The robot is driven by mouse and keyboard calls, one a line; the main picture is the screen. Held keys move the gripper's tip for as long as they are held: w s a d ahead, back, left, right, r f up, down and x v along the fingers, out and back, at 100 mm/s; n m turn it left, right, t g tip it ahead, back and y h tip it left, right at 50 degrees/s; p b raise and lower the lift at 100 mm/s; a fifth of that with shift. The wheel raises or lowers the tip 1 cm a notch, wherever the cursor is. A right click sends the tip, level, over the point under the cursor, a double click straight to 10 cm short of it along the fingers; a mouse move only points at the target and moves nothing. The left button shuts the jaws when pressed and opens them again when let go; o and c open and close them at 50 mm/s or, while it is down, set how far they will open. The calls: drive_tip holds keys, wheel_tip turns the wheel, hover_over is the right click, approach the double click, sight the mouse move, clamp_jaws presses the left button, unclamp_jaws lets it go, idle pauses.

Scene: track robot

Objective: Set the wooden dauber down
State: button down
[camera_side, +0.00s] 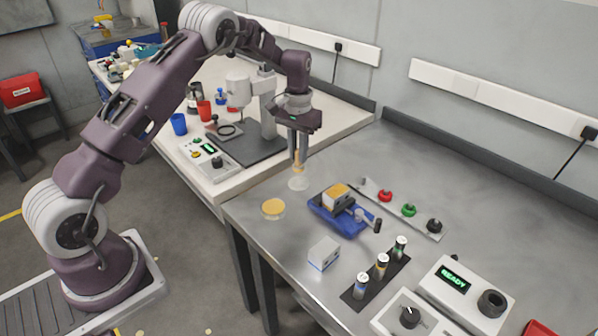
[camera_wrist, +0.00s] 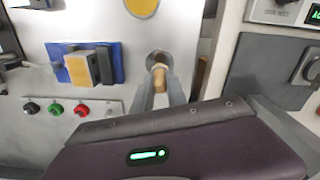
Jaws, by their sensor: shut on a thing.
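My gripper (camera_side: 297,160) is at the left rear corner of the steel bench and points down. It is shut on the wooden dauber (camera_side: 298,168), a slim tan stick. The dauber is upright over a small pale round dish (camera_side: 298,184); I cannot tell whether its lower end touches the dish. In the wrist view, the dauber's tan rounded end (camera_wrist: 159,74) shows between my fingers (camera_wrist: 160,92), with the grey round dish (camera_wrist: 157,57) around and behind it. The dauber's lower end is hidden there.
A yellow-topped round tin (camera_side: 273,208) stands in front of the dish. A blue vise (camera_side: 343,218) holds a yellow-topped block. A white box (camera_side: 323,254), a rack of batteries (camera_side: 382,266) and colored knobs (camera_side: 409,210) are to the right. A microscope-like stand (camera_side: 263,110) is behind.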

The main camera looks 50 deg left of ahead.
sight(298, 165)
drive_tip(key=shift+f, duration=2.35)
drive_tip(key=c, duration=1.3)
unclamp_jaws()
drive_tip(key=shift+f, duration=0.1)
